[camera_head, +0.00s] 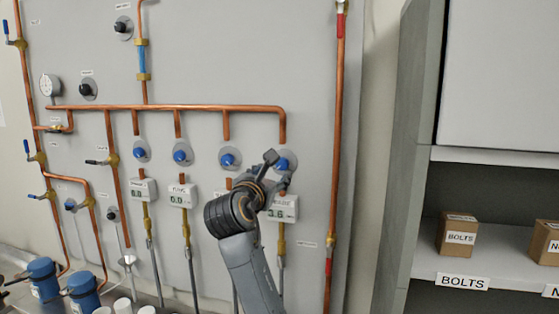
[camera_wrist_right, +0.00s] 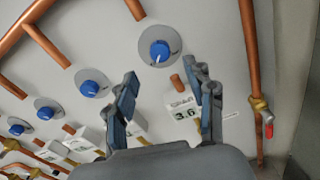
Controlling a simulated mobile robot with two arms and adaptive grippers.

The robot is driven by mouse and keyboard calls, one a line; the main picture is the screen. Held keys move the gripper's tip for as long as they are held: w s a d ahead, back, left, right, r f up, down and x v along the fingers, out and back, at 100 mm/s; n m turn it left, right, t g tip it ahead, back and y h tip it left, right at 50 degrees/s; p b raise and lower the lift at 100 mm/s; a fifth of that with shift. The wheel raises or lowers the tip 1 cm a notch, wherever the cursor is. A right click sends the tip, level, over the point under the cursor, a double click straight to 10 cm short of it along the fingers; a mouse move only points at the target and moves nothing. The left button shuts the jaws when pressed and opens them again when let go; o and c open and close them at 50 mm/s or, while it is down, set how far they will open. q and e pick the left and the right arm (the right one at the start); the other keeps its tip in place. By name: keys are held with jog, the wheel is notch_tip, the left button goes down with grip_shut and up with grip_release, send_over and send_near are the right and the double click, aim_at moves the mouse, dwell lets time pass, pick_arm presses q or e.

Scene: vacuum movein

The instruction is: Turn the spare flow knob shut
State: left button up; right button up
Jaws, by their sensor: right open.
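The spare flow knob (camera_head: 284,164) is the rightmost blue knob in the row on the grey panel, partly behind my gripper in the head view. In the right wrist view the spare flow knob (camera_wrist_right: 160,51) sits on a round grey plate, with a white mark toward its lower edge. My right gripper (camera_head: 277,169) is in front of the panel by this knob. In the wrist view its fingers (camera_wrist_right: 161,73) are apart and empty, with the knob ahead of the gap. The display below (camera_head: 284,209) reads 3.6. My left gripper is out of view.
Other blue knobs (camera_head: 228,160) (camera_head: 181,157) stand to the left, with displays (camera_head: 182,195) reading 0.0 below. A copper manifold pipe (camera_head: 190,107) runs above. A vertical copper pipe (camera_head: 337,120) and a shelf with a bolts box (camera_head: 458,238) are to the right.

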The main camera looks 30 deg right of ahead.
aim_at(281, 165)
jog(key=p+x, duration=0.2)
jog(key=x, duration=0.4)
jog(key=shift+r, duration=0.15)
jog(key=shift+w+d, duration=0.35)
grip_shut()
